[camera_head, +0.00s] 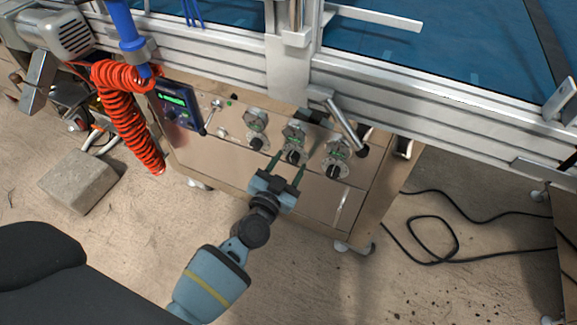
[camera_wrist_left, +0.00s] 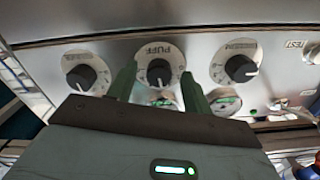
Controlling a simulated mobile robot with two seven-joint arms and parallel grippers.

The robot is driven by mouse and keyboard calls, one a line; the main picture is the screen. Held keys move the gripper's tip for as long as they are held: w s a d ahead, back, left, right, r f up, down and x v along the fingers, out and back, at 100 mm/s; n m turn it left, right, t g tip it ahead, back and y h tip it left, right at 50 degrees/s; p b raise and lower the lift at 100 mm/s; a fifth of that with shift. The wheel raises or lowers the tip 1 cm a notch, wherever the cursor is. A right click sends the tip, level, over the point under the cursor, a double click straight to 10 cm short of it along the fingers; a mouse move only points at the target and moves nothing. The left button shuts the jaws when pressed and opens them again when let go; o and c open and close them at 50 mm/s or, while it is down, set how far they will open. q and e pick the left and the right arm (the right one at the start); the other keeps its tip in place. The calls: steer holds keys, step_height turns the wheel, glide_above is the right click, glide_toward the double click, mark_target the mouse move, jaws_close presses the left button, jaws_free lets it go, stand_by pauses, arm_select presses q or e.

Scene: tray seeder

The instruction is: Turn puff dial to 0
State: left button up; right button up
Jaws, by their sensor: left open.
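The puff dial is a black knob on a round pale scale plate, the middle of three on the metal panel. It shows in the head view (camera_head: 293,157) and in the wrist view (camera_wrist_left: 158,72), where its PUFF label appears upside down. Its white pointer mark faces toward the bottom of the wrist view. My left gripper (camera_head: 290,161) is open, with its two green fingers pointing at the panel. In the wrist view the fingertips (camera_wrist_left: 159,71) lie on either side of the puff knob. I cannot tell whether they touch it.
Similar dials flank it, one at left (camera_head: 257,143) and one at right (camera_head: 333,171), with gauges above them. A display box (camera_head: 179,106) and red coiled hose (camera_head: 128,115) are at left. A metal lever (camera_head: 343,122) juts out above right. A concrete block (camera_head: 78,181) and black cable (camera_head: 440,220) lie on the floor.

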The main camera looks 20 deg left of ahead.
steer(key=shift+w+r, duration=0.1)
steer(key=shift+w, duration=0.2)
arm_select(q)
steer(key=c, duration=1)
steer(key=shift+o, duration=0.2)
arm_select(e)
steer(key=shift+s, duration=0.2)
